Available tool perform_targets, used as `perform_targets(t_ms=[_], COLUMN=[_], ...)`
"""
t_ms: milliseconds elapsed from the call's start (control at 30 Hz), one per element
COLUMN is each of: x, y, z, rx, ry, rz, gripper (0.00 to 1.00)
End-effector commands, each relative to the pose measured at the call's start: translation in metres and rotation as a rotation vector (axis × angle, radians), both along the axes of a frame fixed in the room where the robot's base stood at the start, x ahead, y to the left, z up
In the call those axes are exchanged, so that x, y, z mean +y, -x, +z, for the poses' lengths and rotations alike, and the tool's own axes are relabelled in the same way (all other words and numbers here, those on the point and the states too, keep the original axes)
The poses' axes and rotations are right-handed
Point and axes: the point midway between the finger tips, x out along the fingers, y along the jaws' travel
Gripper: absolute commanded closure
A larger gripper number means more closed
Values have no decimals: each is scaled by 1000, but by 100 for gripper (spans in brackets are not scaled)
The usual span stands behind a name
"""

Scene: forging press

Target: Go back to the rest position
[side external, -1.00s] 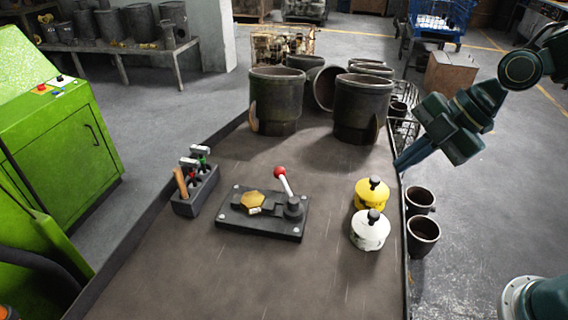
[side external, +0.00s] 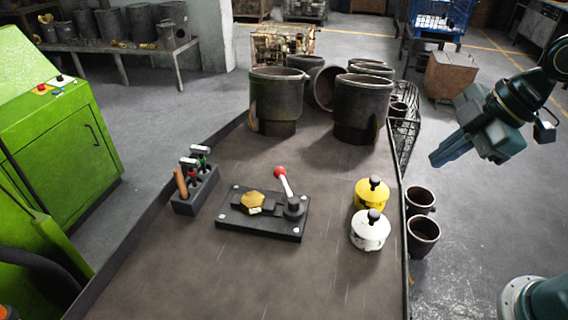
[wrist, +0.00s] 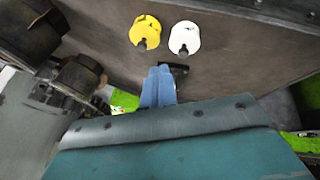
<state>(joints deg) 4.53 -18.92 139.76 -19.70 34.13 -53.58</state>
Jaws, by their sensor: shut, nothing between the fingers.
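My gripper (side external: 436,160) is shut and empty. In the side view it hangs in the air to the right of the table, clear of its right edge. In the wrist view its blue fingers (wrist: 158,86) lie together, pointing toward the table. The dark table (side external: 285,278) carries a press fixture (side external: 262,220) with a red-knobbed lever (side external: 285,183) and a brass hexagonal piece (side external: 252,201) on it. A yellow pot (side external: 371,195) and a white pot (side external: 369,232) stand near the table's right edge; the yellow pot (wrist: 145,29) and white pot (wrist: 185,37) also show in the wrist view.
Large dark metal cylinders (side external: 362,108) stand at the table's far end. A tool holder (side external: 194,190) sits at the left edge. Two dark cups (side external: 422,232) are right of the table below my gripper. A green machine (side external: 62,140) stands left. The table's front is clear.

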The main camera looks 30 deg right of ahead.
Motion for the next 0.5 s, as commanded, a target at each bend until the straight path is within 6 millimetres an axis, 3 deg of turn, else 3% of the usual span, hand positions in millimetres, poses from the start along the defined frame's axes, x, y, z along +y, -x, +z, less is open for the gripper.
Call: perform_targets(t_ms=[500], x=[-2], y=[3], z=[2], rx=[5], ry=[-2], rz=[-30], gripper=[100])
